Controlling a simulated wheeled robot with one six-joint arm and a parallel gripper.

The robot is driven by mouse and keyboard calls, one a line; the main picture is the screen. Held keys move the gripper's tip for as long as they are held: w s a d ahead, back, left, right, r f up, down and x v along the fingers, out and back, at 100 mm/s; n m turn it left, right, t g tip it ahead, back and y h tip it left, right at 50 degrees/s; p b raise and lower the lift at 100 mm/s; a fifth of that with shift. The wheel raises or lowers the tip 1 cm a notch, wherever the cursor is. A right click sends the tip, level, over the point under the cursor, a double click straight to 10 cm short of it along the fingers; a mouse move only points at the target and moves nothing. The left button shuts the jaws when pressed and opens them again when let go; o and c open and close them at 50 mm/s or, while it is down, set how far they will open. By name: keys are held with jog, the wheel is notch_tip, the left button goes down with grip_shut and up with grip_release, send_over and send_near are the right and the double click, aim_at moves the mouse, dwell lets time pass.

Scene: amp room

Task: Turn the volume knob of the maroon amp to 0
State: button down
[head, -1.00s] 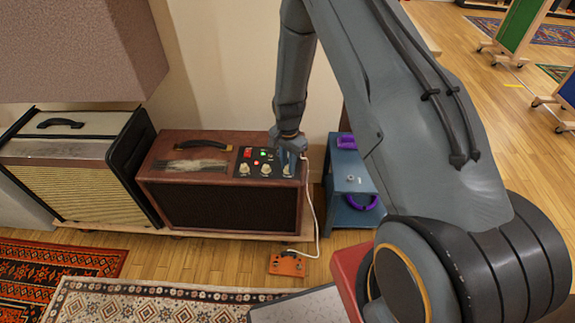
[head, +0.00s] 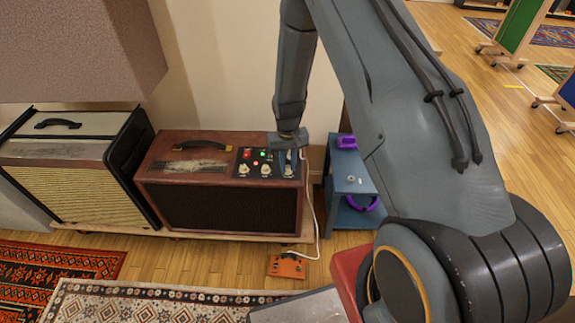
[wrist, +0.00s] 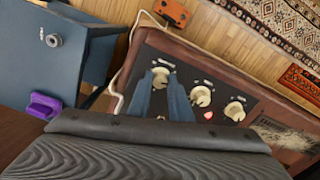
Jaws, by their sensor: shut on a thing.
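The maroon amp (head: 166,148) stands against the wall with its control panel at the top right; the panel (wrist: 184,70) also shows in the wrist view. Three cream knobs sit in a row: a left knob (head: 243,170), a middle knob (head: 265,171) and one at the right end. In the wrist view the end knob (wrist: 160,75) is between my fingertips, with the middle knob (wrist: 201,96) and left knob (wrist: 235,110) beside it. My gripper (head: 288,168) points down at the panel, shut on the end knob. The labels are too small to read.
A cream-fronted amp (head: 75,193) stands to the left. A blue shelf unit (head: 350,175) with purple items is close on the right. A white cable runs down to an orange pedal (head: 287,266) on the floor. A red light glows on the panel.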

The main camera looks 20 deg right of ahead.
aim_at(288, 167)
jog(key=n, duration=0.5)
jog(key=shift+w+r+n, duration=0.1)
jog(key=shift+w+n, duration=0.05)
jog(key=shift+n, duration=0.15)
dwell(0.4)
jog(key=c, duration=1.6)
grip_release()
notch_tip(288, 167, up, 7)
jog(key=shift+f+b, duration=0.2)
jog(key=shift+b, duration=0.25)
jog(key=shift+r, duration=0.55)
